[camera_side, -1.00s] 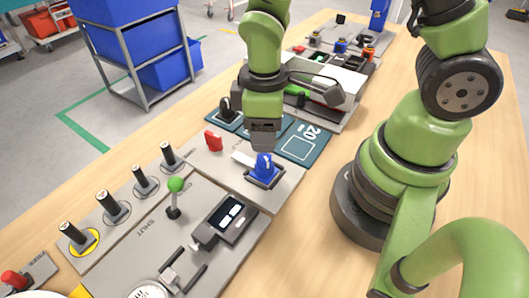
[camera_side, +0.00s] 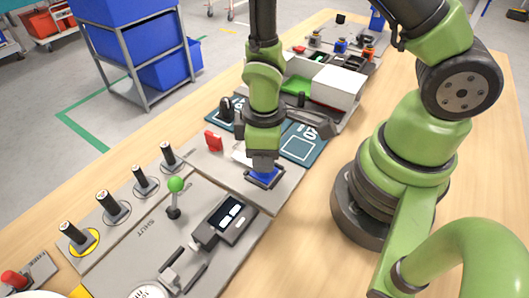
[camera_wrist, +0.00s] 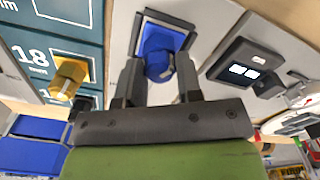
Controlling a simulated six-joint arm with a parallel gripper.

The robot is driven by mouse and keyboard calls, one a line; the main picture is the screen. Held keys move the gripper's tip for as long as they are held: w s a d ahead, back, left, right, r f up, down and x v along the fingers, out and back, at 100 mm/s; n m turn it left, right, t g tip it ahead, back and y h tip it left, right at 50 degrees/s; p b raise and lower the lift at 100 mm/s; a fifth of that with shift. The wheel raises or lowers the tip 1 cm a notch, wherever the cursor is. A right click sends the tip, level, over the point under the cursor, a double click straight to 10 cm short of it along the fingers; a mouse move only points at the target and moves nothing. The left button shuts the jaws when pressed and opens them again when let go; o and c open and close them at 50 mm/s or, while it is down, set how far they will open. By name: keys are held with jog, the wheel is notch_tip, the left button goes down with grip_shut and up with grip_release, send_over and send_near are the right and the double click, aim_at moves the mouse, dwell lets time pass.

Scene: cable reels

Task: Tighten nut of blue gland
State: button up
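The blue gland sits on a square blue base (camera_side: 266,178) on the grey panel in the side view. My gripper (camera_side: 263,160) points down right over it and hides most of it. In the wrist view the blue gland (camera_wrist: 158,52) with its rounded nut lies between the two dark fingers of my gripper (camera_wrist: 160,72). One finger is on each side, and narrow gaps seem to show beside the nut. The fingers look open; contact with the nut is not clear.
A display device (camera_side: 226,219) and a green-knobbed lever (camera_side: 175,186) stand on the front panel. A red part (camera_side: 213,141) is left of the gland. Teal marked mats (camera_side: 303,143) lie behind. A yellow gland (camera_wrist: 68,78) shows in the wrist view.

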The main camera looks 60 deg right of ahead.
jog(key=m, duration=1.1)
jog(key=shift+m, duration=0.5)
jog(key=m, duration=0.6)
jog(key=shift+m, duration=0.4)
jog(key=m, duration=0.4)
jog(key=shift+m, duration=0.6)
